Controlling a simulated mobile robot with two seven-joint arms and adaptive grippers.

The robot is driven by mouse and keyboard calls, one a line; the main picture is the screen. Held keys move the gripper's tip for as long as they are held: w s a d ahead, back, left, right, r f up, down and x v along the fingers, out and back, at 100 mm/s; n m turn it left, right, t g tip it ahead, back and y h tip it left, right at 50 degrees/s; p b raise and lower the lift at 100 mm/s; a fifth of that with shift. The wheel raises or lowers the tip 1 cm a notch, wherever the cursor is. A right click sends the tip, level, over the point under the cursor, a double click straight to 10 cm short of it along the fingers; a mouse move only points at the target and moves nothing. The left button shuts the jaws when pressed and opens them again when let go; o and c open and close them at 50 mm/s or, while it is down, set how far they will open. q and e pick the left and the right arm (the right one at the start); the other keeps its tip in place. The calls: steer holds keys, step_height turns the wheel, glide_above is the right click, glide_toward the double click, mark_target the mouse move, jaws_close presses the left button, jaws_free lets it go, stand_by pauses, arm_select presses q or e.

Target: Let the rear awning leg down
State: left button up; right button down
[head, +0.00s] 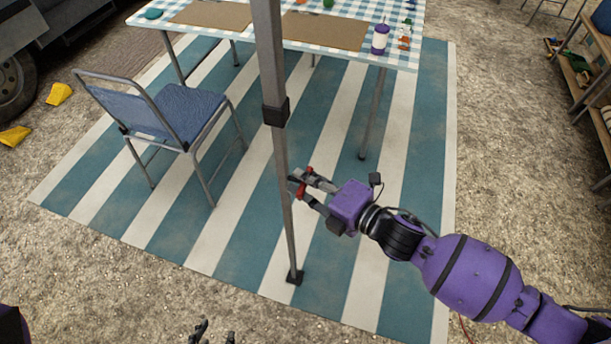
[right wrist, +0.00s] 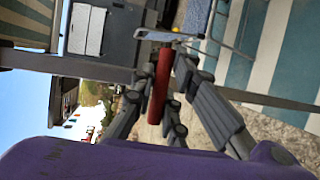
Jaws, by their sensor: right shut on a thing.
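The grey awning leg (head: 283,180) runs from the top of the head view down to a dark foot (head: 295,277) over the striped mat. A black collar (head: 274,112) sits partway up it. Whether the foot touches the mat I cannot tell. My right gripper (head: 301,186) is beside the leg, below the collar, shut on a red handle (right wrist: 160,85). The leg also crosses the right wrist view (right wrist: 270,99) sideways, behind the fingers. How the handle joins the leg is hidden. Dark fingertips of my left gripper (head: 213,333) show at the bottom edge, mostly cut off.
A table (head: 347,50) with a checked cloth stands behind the leg, holding boards and a cup (head: 380,39). A blue chair (head: 190,110) is at the left. Yellow wedges (head: 59,94) lie by the van wheel. A wooden shelf (head: 590,80) stands far right. The front mat is clear.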

steer(key=c, duration=1.8)
jaws_free()
steer(key=shift+f, duration=0.1)
arm_select(q)
steer(key=shift+s+f, duration=0.15)
steer(key=shift+s, duration=0.35)
arm_select(e)
steer(key=shift+o, duration=0.2)
steer(key=shift+s+d, duration=0.1)
arm_select(q)
steer(key=shift+w, duration=0.1)
arm_select(e)
steer(key=v, duration=1.2)
